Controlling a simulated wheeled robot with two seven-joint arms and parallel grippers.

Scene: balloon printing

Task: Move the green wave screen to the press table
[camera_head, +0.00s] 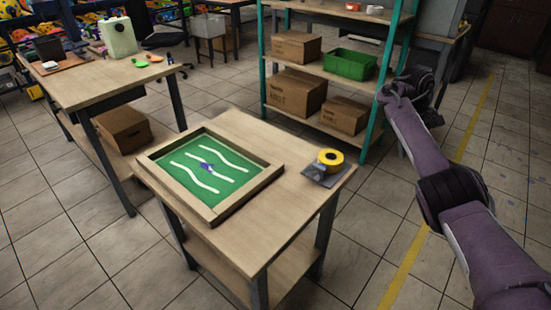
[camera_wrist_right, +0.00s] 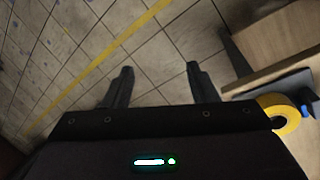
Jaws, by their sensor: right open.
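The green wave screen (camera_head: 207,168) lies flat on the near wooden table (camera_head: 240,130). It has a wooden frame, a green face with white wavy lines and a small purple mark in the middle. My right gripper (camera_wrist_right: 157,74) is open and empty in the right wrist view, over floor beside a table edge. In the head view my right arm is raised at the right, apart from the screen; its fingers are not clear there. My left gripper is not in view. I cannot tell which table is the press table.
A yellow tape roll (camera_head: 331,157) sits on a dark item at the near table's right side; it shows in the wrist view (camera_wrist_right: 281,114). A second table (camera_head: 95,85) at left holds a pale green container (camera_head: 118,37). A teal-framed shelf (camera_head: 267,60) with boxes stands behind.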

